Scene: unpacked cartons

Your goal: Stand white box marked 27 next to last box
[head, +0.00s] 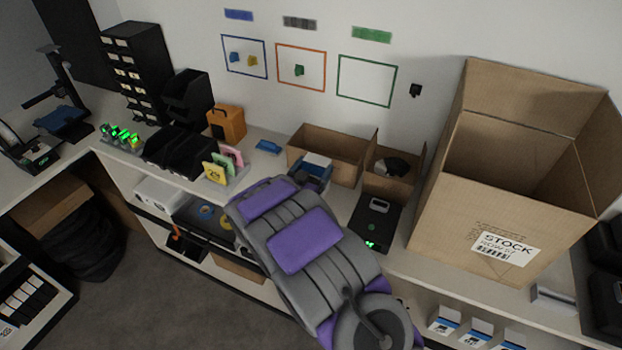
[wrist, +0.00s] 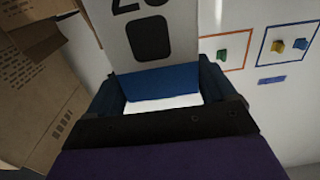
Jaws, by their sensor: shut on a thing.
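My gripper (head: 313,178) is over the back bench, in front of an open carton, and it also shows in the wrist view (wrist: 162,90). It is shut on a white box with a blue band (wrist: 178,48); the box's white top also shows in the head view (head: 318,160). A dark printed mark and part of a number show on its face in the wrist view, but the number is cut off. Several white-and-blue boxes (head: 475,332) stand in a spaced row on the lower shelf at the bottom right; their numbers are too small to read.
A large open carton marked STOCK (head: 455,215) fills the bench's right side. Two small open cartons (head: 328,150) (head: 392,182) stand behind my gripper. A black device (head: 376,222) with green lights lies right of my arm. Black bins (head: 178,150) stand left.

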